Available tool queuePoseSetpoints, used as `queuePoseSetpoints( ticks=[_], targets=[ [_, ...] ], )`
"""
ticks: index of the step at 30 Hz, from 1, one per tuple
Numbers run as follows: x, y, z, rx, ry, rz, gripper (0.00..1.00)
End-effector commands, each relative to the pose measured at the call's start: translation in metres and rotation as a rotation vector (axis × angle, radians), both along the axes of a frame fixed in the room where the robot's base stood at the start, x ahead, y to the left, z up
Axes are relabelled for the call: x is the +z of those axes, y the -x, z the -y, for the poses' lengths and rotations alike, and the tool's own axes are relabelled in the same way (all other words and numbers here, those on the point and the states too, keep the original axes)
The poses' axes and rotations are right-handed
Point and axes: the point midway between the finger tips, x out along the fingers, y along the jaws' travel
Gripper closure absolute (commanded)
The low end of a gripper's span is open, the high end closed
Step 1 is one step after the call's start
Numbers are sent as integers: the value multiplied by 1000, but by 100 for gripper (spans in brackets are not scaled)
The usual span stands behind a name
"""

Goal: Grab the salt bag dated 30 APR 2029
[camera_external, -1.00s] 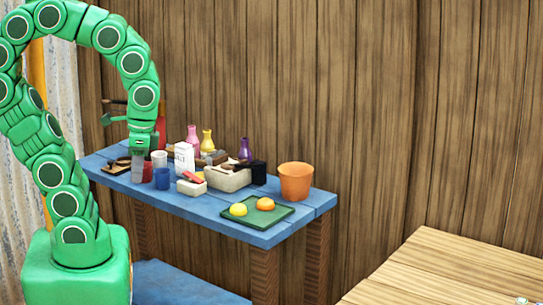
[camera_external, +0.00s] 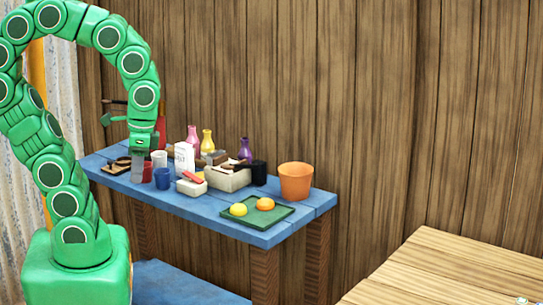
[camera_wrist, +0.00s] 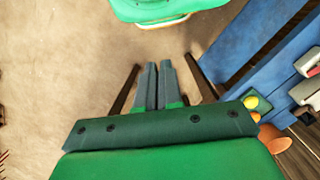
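No date is readable on anything in view, so I cannot tell which thing is the salt bag dated 30 APR 2029. A white upright package (camera_external: 183,158) with faint dark marks stands on the blue table (camera_external: 225,217) among cups and bottles. My gripper (camera_external: 137,172) hangs at the table's front left, left of the package and apart from it. In the wrist view my gripper (camera_wrist: 158,68) points down over bare floor, its two fingers close together with nothing seen between them. The white package is not clear in the wrist view.
A white cup (camera_external: 159,159), a blue cup (camera_external: 162,179), a pale crate (camera_external: 229,181) and a black container (camera_external: 259,173) crowd the table. A green tray (camera_external: 275,220) with two round fruits and an orange pot (camera_external: 295,181) stand right. A wooden table (camera_external: 450,270) is at lower right.

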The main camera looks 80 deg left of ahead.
Motion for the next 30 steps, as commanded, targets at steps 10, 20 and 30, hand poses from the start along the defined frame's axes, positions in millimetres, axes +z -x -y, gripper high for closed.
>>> queuePoseSetpoints(
  ticks=[10,20,30],
  targets=[
    [0,0,0,0,0,0,40],
    [0,0,0,0,0,0,27],
    [-3,-28,-42,-16,-87,-43,27]
  ],
)
